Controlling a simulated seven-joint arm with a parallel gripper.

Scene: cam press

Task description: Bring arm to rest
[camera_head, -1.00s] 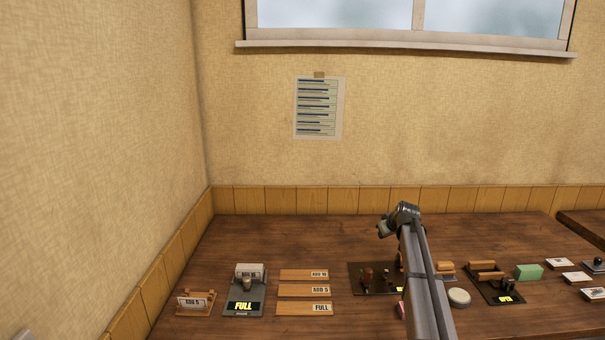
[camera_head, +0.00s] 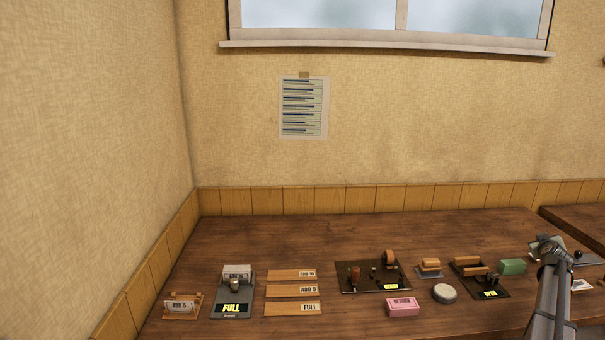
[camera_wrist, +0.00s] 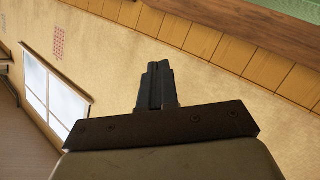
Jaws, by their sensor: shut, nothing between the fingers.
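My arm (camera_head: 549,295) rises from the lower right of the head view, over the right part of the wooden table (camera_head: 210,255). Its end, near the green block, hides part of the table's right side; the fingers are not clear there. In the wrist view my gripper (camera_wrist: 158,68) is shut, its two dark fingers side by side with nothing between them.
On the table stand a grey FULL device (camera_head: 232,308), wooden label strips (camera_head: 285,291), a dark board with stamps (camera_head: 350,284), a pink box (camera_head: 403,307), a round white tin (camera_head: 444,293), a second dark board (camera_head: 488,294) and a green block (camera_head: 512,267). The back of the table is clear.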

